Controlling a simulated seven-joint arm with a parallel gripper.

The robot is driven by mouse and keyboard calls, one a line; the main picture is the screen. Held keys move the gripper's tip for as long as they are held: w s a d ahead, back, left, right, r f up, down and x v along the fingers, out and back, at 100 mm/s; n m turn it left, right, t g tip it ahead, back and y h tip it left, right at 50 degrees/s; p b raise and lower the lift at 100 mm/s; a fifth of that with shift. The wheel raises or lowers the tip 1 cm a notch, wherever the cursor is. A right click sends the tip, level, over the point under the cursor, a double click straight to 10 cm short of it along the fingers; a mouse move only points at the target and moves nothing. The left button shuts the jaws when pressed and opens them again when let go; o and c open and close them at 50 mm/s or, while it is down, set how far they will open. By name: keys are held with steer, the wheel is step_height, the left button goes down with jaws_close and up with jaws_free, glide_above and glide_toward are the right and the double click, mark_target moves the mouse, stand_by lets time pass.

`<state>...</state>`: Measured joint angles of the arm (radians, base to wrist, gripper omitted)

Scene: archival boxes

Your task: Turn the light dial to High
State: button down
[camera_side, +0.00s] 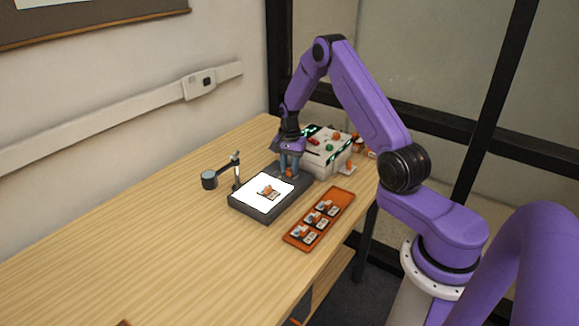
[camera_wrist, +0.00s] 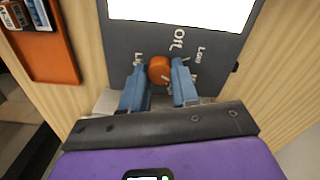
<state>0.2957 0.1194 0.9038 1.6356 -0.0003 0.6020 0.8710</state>
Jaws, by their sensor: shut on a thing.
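The light dial (camera_wrist: 160,70) is a round orange knob on the dark front strip of a light box (camera_wrist: 222,45). "Off" and "Low" are printed near it; other labels are partly hidden by my fingers, and I cannot read the dial's setting. My gripper (camera_wrist: 159,76) has its blue fingers on either side of the dial, shut on it. In the side view, my gripper (camera_side: 289,166) reaches down to the end of the light box (camera_side: 247,210), whose white panel (camera_side: 254,190) is lit and bears a small orange-and-grey item (camera_side: 269,192).
An orange tray (camera_side: 300,240) with several small pieces lies beside the light box. A white device (camera_side: 330,160) with coloured buttons stands close behind my gripper. A small stand with a round head (camera_side: 209,179) is at the left. The table's left part is clear.

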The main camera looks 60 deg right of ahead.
mark_target(289, 169)
steer(key=m, duration=0.3)
steer(key=shift+m, duration=2.2)
steer(key=c, duration=0.8)
jaws_free()
steer(key=shift+c, duration=0.2)
steer(key=shift+r, duration=0.1)
step_height(289, 169, up, 17)
steer(key=shift+r, duration=0.15)
